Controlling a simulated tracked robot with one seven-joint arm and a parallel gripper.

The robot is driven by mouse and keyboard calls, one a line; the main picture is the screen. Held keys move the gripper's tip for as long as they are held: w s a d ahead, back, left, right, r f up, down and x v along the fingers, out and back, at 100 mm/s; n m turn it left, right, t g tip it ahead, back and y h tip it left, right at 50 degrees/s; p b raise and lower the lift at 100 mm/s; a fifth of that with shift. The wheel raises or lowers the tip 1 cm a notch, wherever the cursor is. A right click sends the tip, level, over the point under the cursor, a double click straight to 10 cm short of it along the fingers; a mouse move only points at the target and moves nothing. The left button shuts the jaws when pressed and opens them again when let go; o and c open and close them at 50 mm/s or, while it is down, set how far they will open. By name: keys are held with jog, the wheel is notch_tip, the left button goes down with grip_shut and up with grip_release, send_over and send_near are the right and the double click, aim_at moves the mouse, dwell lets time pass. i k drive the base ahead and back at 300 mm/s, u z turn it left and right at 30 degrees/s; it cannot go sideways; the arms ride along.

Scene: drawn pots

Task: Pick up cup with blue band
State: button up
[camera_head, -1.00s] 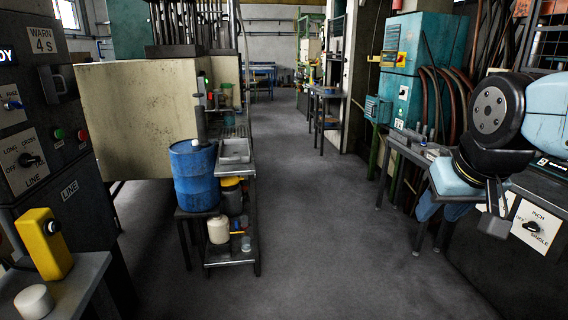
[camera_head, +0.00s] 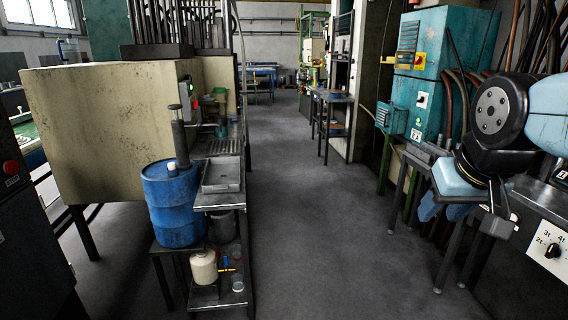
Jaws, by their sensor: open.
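I cannot make out a cup with a blue band for certain in the head view. Several small items, too small to identify, stand on the low shelf (camera_head: 222,298) at lower left centre, among them a small pale cup-like thing (camera_head: 238,284). My gripper (camera_head: 499,222) hangs from my arm at the right, far from that shelf. It is open, and I see nothing in it.
A blue barrel (camera_head: 170,205) stands beside the shelf unit, with a grey tray (camera_head: 222,176) on top and a white jar (camera_head: 204,266) low down. A clear floor aisle (camera_head: 315,220) runs ahead. Teal machinery (camera_head: 432,60) and benches line the right.

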aim_at(233, 115)
jog(key=z, duration=0.05)
jog(key=i, duration=8.9)
